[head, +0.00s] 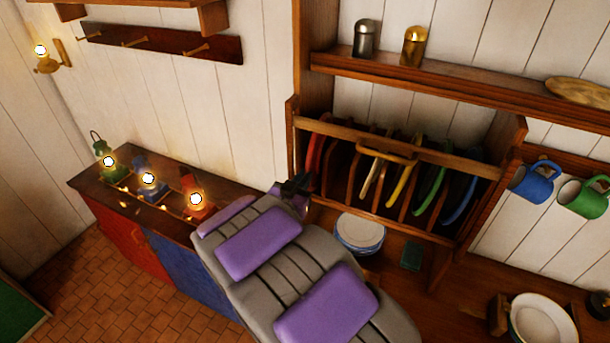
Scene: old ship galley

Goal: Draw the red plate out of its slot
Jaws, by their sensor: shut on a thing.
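The red plate (314,152) stands on edge in the leftmost slot of the wooden plate rack (462,165). My gripper (299,184) is at the rack's left end, at the lower front edge of the red plate. It is shut on the red plate. My own grey and purple arm hides most of the gripper, so the fingertips show only as a small dark shape. The red plate still appears to be between the rack's dividers.
White, yellow, green and blue plates (459,198) stand in slots further right. A wooden bar (388,152) crosses the rack front. Stacked plates (360,232) sit below. Lit lanterns (196,199) stand on the left cabinet. Mugs (535,184) hang at right.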

